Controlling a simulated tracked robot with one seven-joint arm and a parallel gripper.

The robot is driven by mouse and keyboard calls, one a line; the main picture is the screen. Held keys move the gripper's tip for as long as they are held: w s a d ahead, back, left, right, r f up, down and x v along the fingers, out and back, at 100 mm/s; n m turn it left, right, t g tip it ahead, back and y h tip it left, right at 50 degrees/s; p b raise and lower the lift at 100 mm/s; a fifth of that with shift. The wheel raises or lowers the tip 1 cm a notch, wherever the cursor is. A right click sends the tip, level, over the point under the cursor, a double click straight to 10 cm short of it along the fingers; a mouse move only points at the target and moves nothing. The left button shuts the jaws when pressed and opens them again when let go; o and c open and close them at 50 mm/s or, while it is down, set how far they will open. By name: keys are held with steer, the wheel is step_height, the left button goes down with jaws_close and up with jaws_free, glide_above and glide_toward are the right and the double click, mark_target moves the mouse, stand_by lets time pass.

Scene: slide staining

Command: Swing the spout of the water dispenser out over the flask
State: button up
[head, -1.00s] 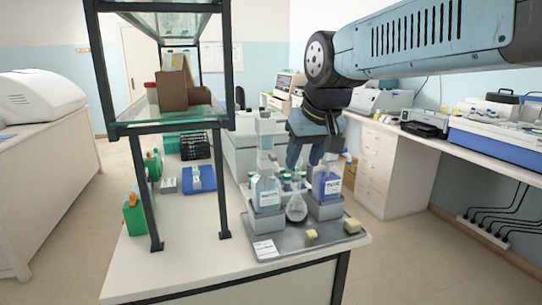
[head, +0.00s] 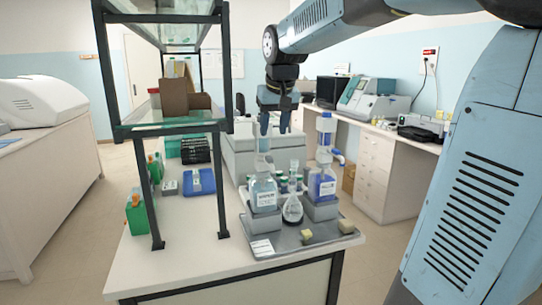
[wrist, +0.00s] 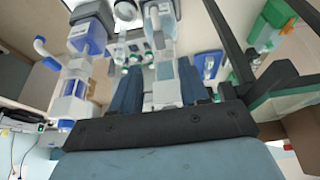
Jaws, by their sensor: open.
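Two bottle-top dispensers stand at the back of a grey tray (head: 283,244). The left bottle (head: 264,194) holds pale liquid and the right one (head: 322,185) holds blue-violet liquid; their labels are too small to read surely. A flask with dark contents (head: 292,210) stands between them, in front. My gripper (head: 274,127) is open, pointing down at the top of the left dispenser. In the wrist view, that dispenser's clear column (wrist: 166,82) shows between my two blue fingers; contact cannot be told. Its spout is not clear. The right dispenser's blue-tipped spout (head: 338,156) points right.
A glass-shelved rack with a dark frame (head: 222,120) stands close left of the dispensers. Small capped bottles (head: 283,184) crowd behind the flask. Two yellowish blocks (head: 307,236) lie on the tray's front right.

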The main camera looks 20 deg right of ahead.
mark_target(269, 157)
steer(key=x, duration=1)
steer(key=shift+w+f, duration=0.15)
steer(key=shift+c, duration=0.3)
jaws_close()
